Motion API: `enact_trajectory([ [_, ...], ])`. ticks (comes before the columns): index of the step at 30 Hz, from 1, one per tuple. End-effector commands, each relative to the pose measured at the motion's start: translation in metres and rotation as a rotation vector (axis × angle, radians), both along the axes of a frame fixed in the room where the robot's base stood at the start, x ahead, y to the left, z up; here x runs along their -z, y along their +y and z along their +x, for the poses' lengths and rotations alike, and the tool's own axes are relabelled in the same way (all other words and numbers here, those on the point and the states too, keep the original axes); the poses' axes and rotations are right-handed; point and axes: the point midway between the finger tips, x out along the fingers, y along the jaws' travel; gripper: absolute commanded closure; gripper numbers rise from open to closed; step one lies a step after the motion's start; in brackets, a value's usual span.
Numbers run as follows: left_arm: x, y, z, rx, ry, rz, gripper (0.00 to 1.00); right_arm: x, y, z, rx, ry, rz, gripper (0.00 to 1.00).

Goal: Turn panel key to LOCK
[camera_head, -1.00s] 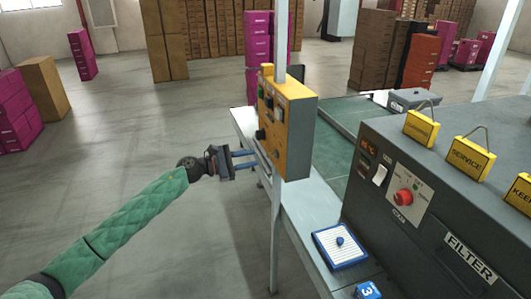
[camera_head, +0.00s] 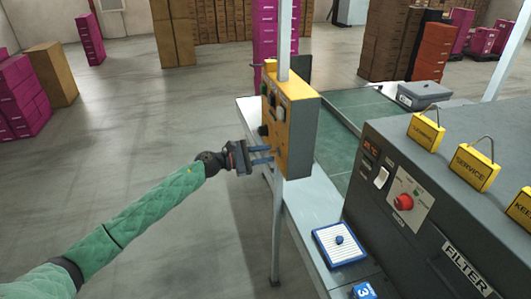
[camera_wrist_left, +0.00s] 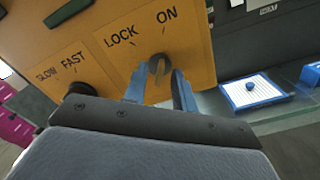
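The yellow control panel (camera_head: 298,140) is on a white post, its marked face turned to the left. In the left wrist view the panel (camera_wrist_left: 200,55) shows a dark key (camera_wrist_left: 158,68) below the words LOCK and ON. I cannot tell exactly which word the key points to. My left gripper (camera_head: 268,154) is at the lower part of the panel face. In the left wrist view its two blue fingers (camera_wrist_left: 159,88) are apart, one on each side of the key, with gaps visible. My right gripper is not in view.
A second dark knob (camera_wrist_left: 92,95) marked SLOW and FAST is left of the key. A grey machine (camera_head: 440,190) with a red knob (camera_head: 403,202) stands at the right. A blue-rimmed tray (camera_head: 340,246) lies on the bench.

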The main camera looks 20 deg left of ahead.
Motion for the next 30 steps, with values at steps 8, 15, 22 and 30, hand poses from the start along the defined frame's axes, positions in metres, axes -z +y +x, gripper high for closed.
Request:
enact_trajectory([
  [8,0.000,0.000,0.000,0.000,0.000,0.000,0.92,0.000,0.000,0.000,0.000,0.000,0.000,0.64],
  [15,0.000,0.000,0.000,0.000,0.001,-0.001,1.00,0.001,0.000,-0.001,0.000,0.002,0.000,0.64],
  [22,0.001,0.000,0.000,-0.001,0.034,-0.022,1.00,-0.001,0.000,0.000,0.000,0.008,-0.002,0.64],
  [30,0.002,0.000,0.000,0.001,0.173,-0.116,1.00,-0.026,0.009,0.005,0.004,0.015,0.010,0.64],
])
